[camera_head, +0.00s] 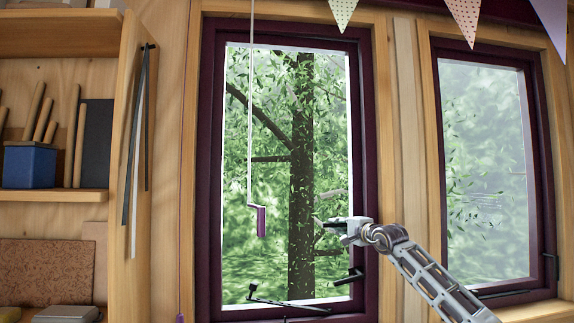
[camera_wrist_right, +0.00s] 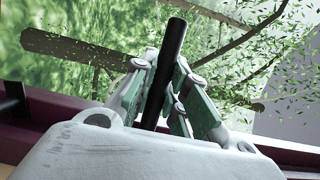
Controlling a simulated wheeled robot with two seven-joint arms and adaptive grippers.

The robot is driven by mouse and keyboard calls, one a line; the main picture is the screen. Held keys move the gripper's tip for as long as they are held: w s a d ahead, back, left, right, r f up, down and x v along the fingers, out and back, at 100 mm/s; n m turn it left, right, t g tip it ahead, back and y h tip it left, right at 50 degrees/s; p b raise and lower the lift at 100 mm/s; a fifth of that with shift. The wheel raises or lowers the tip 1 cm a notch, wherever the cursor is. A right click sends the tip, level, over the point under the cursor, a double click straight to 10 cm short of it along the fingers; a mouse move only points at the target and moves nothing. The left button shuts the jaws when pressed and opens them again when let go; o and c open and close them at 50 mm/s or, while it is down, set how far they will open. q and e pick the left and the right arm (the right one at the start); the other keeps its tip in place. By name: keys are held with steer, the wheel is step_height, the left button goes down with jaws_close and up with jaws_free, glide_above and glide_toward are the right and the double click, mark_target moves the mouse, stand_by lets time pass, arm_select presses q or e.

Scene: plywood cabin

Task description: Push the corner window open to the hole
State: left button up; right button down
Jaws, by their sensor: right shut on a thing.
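The window (camera_head: 212,180) in the middle of the head view has a dark purple frame, with trees seen through it. A black stay bar (camera_head: 290,304) lies along its lower edge, with a small upright black piece at its left end. A black catch (camera_head: 348,277) sits on the right side of the frame. My right gripper (camera_head: 332,226) is in front of the window's right side, above the catch. In the right wrist view its fingers (camera_wrist_right: 167,85) are shut on a black rod (camera_wrist_right: 174,48). What the rod joins is hidden. My left gripper is out of view.
A second purple-framed window (camera_head: 485,170) is at the right. A purple pull (camera_head: 261,221) hangs on a white cord before the middle window, left of my gripper. Wooden shelves (camera_head: 60,196) with a blue box (camera_head: 29,166) stand at the left. Bunting (camera_head: 463,20) hangs above.

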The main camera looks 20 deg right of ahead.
steer(key=shift+w+d+p, duration=0.1)
steer(key=shift+w+p, duration=0.35)
steer(key=shift+p, duration=0.25)
steer(key=shift+w+d+n+y+p, duration=0.25)
steer(key=shift+w+d+y, duration=0.1)
steer(key=shift+w, duration=0.5)
steer(key=shift+w+d+n+y+p, duration=0.25)
steer(key=shift+w+y, duration=0.15)
steer(key=shift+w, duration=0.4)
steer(key=shift+w+d+n+y+p, duration=0.2)
steer(key=shift+w+d+y, duration=0.15)
steer(key=shift+w, duration=0.5)
steer(key=c, duration=1.3)
jaws_free()
steer(key=shift+w+a, duration=0.1)
steer(key=shift+c, duration=0.2)
steer(key=shift+s+d, duration=0.2)
steer(key=shift+s, duration=0.05)
